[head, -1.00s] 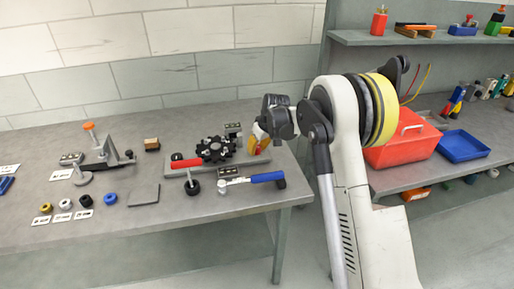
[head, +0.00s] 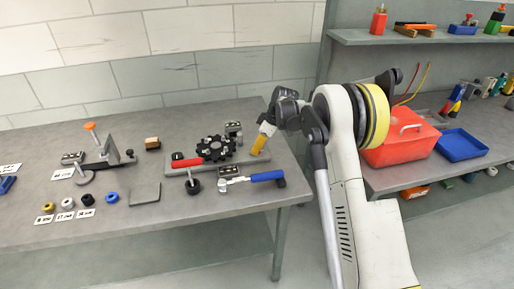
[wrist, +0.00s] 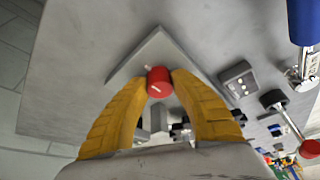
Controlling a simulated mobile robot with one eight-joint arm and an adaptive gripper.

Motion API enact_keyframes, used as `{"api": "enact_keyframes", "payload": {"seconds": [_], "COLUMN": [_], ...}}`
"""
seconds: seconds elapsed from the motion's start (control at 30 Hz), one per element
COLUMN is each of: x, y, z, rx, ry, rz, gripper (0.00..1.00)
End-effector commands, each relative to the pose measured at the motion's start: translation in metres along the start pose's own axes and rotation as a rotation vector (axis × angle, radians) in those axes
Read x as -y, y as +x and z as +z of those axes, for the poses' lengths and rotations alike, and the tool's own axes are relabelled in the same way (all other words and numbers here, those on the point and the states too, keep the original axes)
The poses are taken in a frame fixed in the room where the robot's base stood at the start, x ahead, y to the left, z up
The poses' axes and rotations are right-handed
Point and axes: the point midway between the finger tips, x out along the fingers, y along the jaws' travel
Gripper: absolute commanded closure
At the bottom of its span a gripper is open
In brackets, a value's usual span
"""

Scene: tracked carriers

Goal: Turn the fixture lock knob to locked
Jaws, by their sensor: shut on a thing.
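The red fixture lock knob (wrist: 158,82) has a pale mark and stands near the corner of the grey fixture base (wrist: 152,45). My gripper's yellow fingers are closed on it from both sides in the wrist view. In the head view, my gripper (head: 257,152) reaches down at the right end of the fixture base (head: 212,168) and hides the knob. I cannot read the locked mark.
A black toothed wheel (head: 215,149) and a red-handled clamp (head: 187,162) are on the fixture. A blue-handled tool (head: 262,177) lies in front. Another fixture (head: 103,163) and several small rings stand left. A red toolbox (head: 402,145) is at right.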

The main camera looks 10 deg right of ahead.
Motion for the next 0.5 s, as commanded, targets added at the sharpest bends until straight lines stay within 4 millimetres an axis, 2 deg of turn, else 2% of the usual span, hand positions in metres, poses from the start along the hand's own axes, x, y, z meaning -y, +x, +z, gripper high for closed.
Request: {"api": "enact_keyframes", "payload": {"seconds": [0.37, 0.4, 0.47, 0.5], "x": [0.0007, 0.0007, 0.0006, 0.0006], "y": [0.0009, 0.0009, 0.0009, 0.0008], "z": [0.0004, 0.0004, 0.0003, 0.0003], "rx": [0.001, 0.001, 0.001, 0.001], "ry": [-0.004, -0.004, -0.004, -0.004], "rz": [-0.003, -0.003, -0.003, -0.003], "gripper": [1.00, 0.69, 0.51, 0.48]}}
